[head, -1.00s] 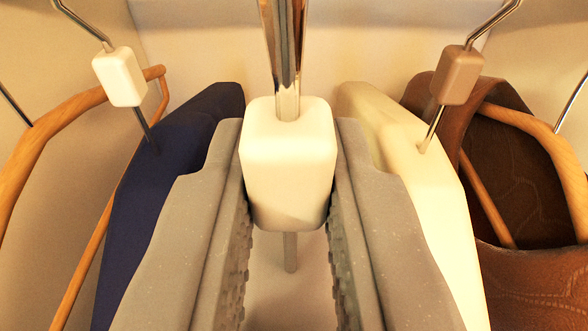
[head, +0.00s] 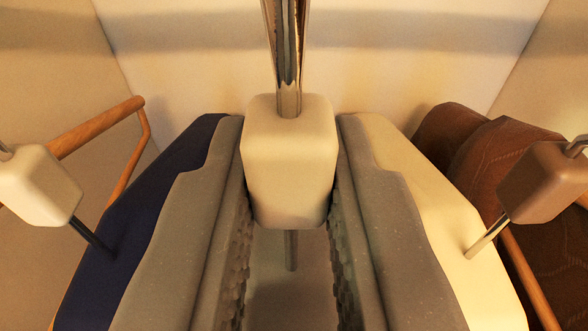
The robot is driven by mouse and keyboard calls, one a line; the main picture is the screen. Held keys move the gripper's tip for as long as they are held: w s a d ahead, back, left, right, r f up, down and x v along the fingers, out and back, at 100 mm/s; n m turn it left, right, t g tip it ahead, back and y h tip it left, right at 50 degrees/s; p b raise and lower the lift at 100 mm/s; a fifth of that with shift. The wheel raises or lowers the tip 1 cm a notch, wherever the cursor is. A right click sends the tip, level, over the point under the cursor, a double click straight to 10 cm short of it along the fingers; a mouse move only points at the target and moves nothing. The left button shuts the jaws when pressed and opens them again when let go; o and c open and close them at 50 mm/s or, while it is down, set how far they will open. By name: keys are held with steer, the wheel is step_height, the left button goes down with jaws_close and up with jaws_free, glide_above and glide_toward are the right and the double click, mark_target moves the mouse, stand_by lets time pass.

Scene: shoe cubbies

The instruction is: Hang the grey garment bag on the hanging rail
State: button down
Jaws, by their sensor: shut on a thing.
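A shiny metal hook stem (head: 288,50) rises from the block and leaves the top of the picture. A thin rod (head: 291,250) comes out below it. The grey garment bag itself cannot be made out clearly; what hangs under the block is mostly hidden between the fingers. The hanging rail is not in view.
A pale wall (head: 400,60) is behind.

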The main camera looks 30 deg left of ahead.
steer(key=shift+w+a+r, duration=0.15)
steer(key=shift+w+a, duration=0.05)
steer(key=shift+w, duration=0.05)
steer(key=shift+w+d+f+b, duration=0.1)
steer(key=shift+w+f+b, duration=0.2)
steer(key=shift+f+b, duration=0.4)
steer(key=shift+a+f, duration=0.2)
steer(key=shift+f, duration=0.2)
steer(key=shift+w+a+f+b, duration=0.15)
steer(key=shift+w+f+b, duration=0.05)
steer(key=shift+b, duration=0.3)
